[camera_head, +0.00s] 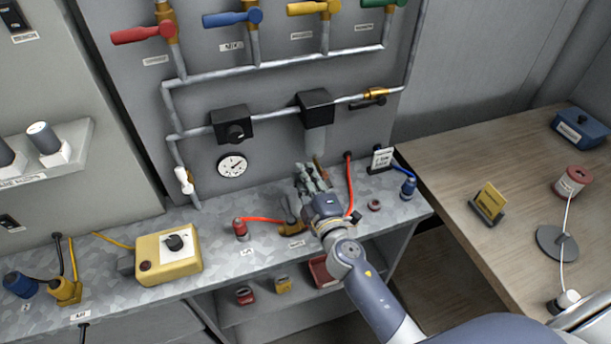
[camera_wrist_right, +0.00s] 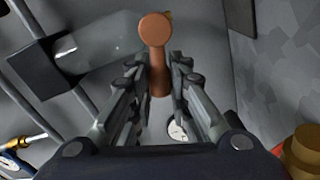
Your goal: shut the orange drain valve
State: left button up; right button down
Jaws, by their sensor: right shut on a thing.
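The orange drain valve handle (camera_wrist_right: 155,30) has a round end and a short stem, and it stands between the fingers of my right gripper (camera_wrist_right: 157,72) in the wrist view. In the head view a sliver of the orange handle (camera_head: 319,164) shows beside the fingers of the same gripper (camera_head: 311,176), below the clear bowl (camera_head: 316,140) of the black filter unit (camera_head: 316,107). The right gripper is shut on the handle. My left gripper is not in view.
Grey pipes (camera_head: 240,72) with colored valve levers and a pressure gauge (camera_head: 231,165) cover the panel. On the speckled bench stand a yellow control box (camera_head: 168,252), a red-capped fitting (camera_head: 240,229) with an orange hose, and a small sign (camera_head: 381,158). A wooden table (camera_head: 470,165) lies right.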

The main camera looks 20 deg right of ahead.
jog(key=shift+f+n+b, duration=0.55)
jog(key=shift+n+b, duration=0.1)
jog(key=shift+n, duration=0.15)
jog(key=shift+f+n+b, duration=0.25)
jog(key=shift+n+b, duration=0.05)
jog(key=shift+n, duration=0.6)
jog(key=c, duration=1.5)
grip_release()
jog(key=shift+a, duration=0.1)
jog(key=shift+s+d, duration=0.2)
jog(key=shift+s, duration=5.8)
jog(key=shift+d, duration=0.1)
